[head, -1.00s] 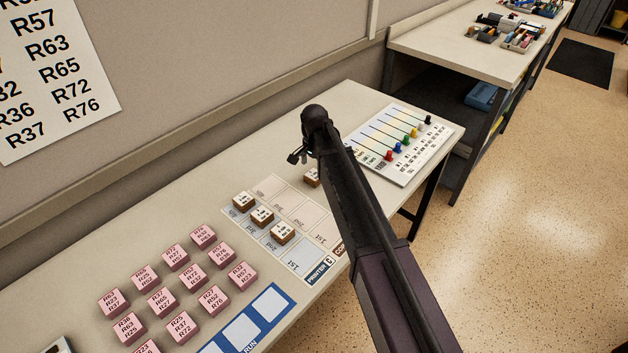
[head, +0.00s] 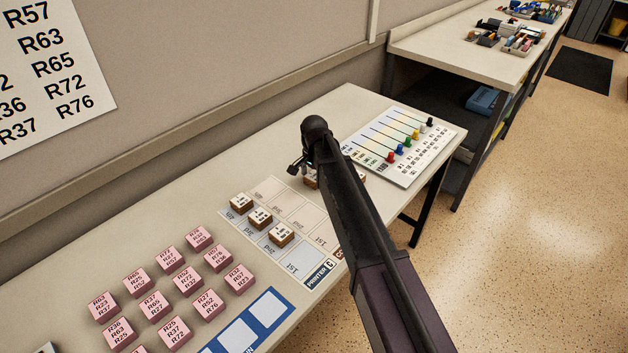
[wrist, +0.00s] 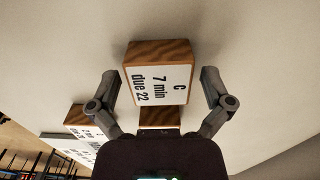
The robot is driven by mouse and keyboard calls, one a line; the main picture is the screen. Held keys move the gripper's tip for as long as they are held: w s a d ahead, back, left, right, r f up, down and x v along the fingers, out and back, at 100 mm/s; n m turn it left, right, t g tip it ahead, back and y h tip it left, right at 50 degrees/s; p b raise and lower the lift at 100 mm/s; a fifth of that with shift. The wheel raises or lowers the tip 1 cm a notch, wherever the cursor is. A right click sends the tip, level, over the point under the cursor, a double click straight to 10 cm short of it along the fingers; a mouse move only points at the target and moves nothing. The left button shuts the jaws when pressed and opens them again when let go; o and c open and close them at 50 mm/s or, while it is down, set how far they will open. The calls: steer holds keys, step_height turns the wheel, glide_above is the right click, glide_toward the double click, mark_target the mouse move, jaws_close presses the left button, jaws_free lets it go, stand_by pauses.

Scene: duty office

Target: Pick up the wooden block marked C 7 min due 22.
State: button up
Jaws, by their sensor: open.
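The wooden block marked C 7 min due 22 (wrist: 160,78) shows in the wrist view with a white label on its top and brown wood sides. My gripper (wrist: 160,88) is open, with one finger on each side of the block and a visible gap at both sides. Nothing is held. In the head view my gripper (head: 297,166) is over the table beyond the printer mat, and my arm hides most of the block there.
Other wooden blocks are close below the block in the wrist view, one at the lower left (wrist: 80,115). In the head view several wooden blocks (head: 260,218) lie on the printer mat (head: 300,262), with pink blocks (head: 188,282) to the left. A board with coloured pegs (head: 410,150) lies right of my arm.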

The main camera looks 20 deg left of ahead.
mark_target(314, 176)
steer(key=c, duration=1.1)
steer(key=shift+r, duration=0.2)
step_height(314, 176, up, 3)
steer(key=p, duration=0.3)
steer(key=shift+f, duration=0.1)
steer(key=s+d, duration=0.3)
steer(key=s, duration=0.1)
steer(key=s+d+r+p, duration=0.1)
steer(key=s+d, duration=0.2)
steer(key=s, duration=0.1)
steer(key=s+d+p, duration=0.1)
steer(key=s+d, duration=0.2)
steer(key=s, duration=0.2)
steer(key=shift+d+r, duration=0.1)
steer(key=shift+r, duration=0.3)
